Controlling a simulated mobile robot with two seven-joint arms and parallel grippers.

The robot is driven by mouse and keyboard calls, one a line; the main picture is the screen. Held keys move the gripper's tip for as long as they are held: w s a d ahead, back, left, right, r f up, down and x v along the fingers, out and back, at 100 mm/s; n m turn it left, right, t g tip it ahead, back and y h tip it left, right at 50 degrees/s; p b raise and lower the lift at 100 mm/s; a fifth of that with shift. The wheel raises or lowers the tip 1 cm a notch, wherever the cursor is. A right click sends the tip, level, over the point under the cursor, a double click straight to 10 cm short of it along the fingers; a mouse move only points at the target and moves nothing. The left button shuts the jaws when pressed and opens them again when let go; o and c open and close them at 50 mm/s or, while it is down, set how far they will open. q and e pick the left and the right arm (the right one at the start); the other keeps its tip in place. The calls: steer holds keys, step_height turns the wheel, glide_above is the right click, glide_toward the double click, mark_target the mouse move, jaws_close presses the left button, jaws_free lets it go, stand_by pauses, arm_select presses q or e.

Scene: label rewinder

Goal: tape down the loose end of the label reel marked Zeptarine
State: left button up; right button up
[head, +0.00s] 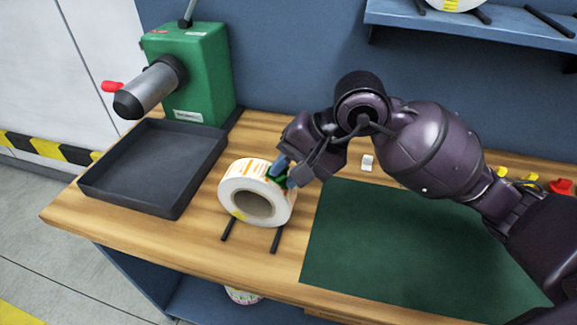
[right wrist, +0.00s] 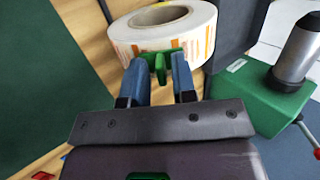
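A white label reel with orange-printed labels (head: 233,197) stands on edge on the wooden bench, over two short black bars. It also shows in the right wrist view (right wrist: 135,38). No name on it is readable, and its loose end cannot be made out. My right gripper (head: 281,176) is at the reel's upper right rim. Its blue fingers (right wrist: 161,68) are closed around a small green piece (right wrist: 160,66), which is against or very close to the reel's outer labels. Whether it touches is unclear. My left gripper is out of view.
A green machine (head: 205,70) with a grey spindle stands at the back left, behind an empty dark tray (head: 125,192). A green mat (head: 385,250) lies right of the reel. A small white block (head: 367,163) and yellow and red pieces (head: 560,187) lie behind it.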

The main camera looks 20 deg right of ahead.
steer(key=shift+o, duration=0.9)
steer(key=shift+r, duration=0.1)
